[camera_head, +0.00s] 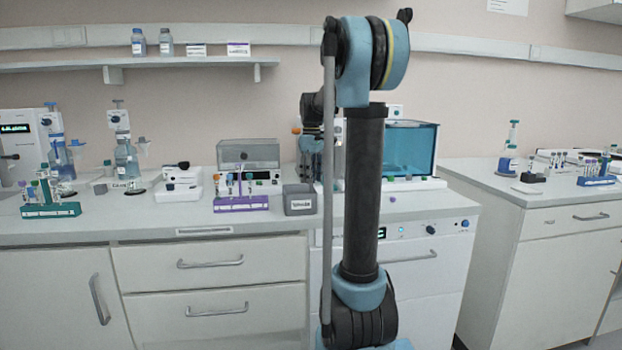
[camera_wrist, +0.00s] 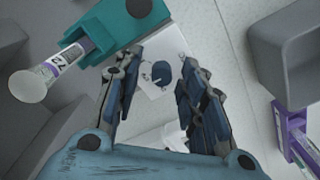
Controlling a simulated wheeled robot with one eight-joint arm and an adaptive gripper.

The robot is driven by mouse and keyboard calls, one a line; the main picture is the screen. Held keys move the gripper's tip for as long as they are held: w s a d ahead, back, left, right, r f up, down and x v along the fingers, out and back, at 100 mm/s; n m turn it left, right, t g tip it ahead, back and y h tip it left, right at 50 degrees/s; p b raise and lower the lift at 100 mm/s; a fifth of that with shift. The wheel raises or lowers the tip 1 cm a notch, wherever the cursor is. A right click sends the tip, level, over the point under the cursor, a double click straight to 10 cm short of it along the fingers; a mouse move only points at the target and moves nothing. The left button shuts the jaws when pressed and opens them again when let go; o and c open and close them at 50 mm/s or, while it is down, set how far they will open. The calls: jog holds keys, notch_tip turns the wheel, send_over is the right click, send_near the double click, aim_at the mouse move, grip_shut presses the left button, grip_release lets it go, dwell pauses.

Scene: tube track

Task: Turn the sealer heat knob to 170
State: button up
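In the wrist view, my gripper (camera_wrist: 159,60) is open, its two fingers spread apart. A dark blue round knob (camera_wrist: 160,74) on a white panel (camera_wrist: 151,88) with small dark marks shows between the fingers. It looks like the heat knob, but no setting can be read. I cannot tell whether the fingers touch it; gaps show on both sides. In the head view, my arm stands in front of the counter and hides part of it. The gripper and the knob cannot be made out clearly there.
In the wrist view, a teal block (camera_wrist: 118,28) with a labelled tube (camera_wrist: 62,60) lies upper left. A grey bin (camera_wrist: 290,50) is at right, beside a purple rack (camera_wrist: 280,130). The head view shows the grey bin (camera_head: 300,200) and purple rack (camera_head: 241,204) near the counter's front.

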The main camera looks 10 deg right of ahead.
jog(key=shift+r, duration=0.15)
notch_tip(320, 180, up, 12)
jog(key=shift+f, duration=0.2)
jog(key=shift+w, duration=0.1)
dwell(0.4)
